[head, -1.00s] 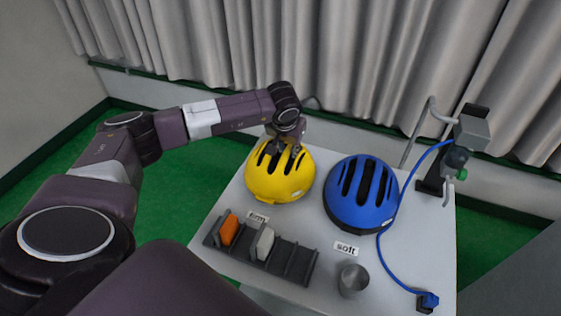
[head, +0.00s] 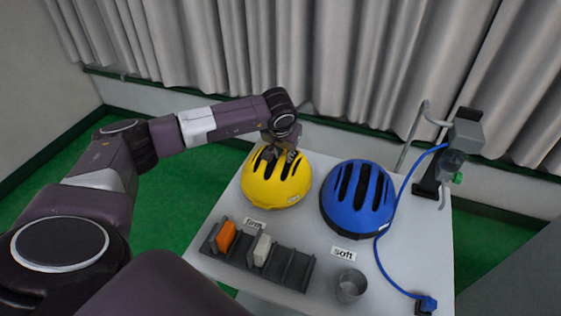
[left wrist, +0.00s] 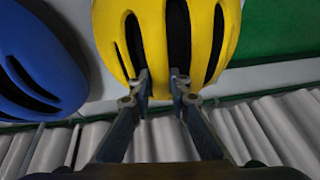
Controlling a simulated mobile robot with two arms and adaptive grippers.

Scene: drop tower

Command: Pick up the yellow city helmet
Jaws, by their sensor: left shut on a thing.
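The yellow city helmet (head: 270,191) sits at the back left of the grey table, behind the "firm" label. My left gripper (head: 280,154) reaches it from above and behind, with its fingers at the slots in its top. My right gripper is not in view.
A blue helmet (head: 342,216) stands close on the right. In front are a dark slotted rack (head: 287,267) with an orange and a pale block, a "soft" label (head: 343,254) and a metal cup (head: 350,287). A stand (head: 427,188) with a blue cable is at the right.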

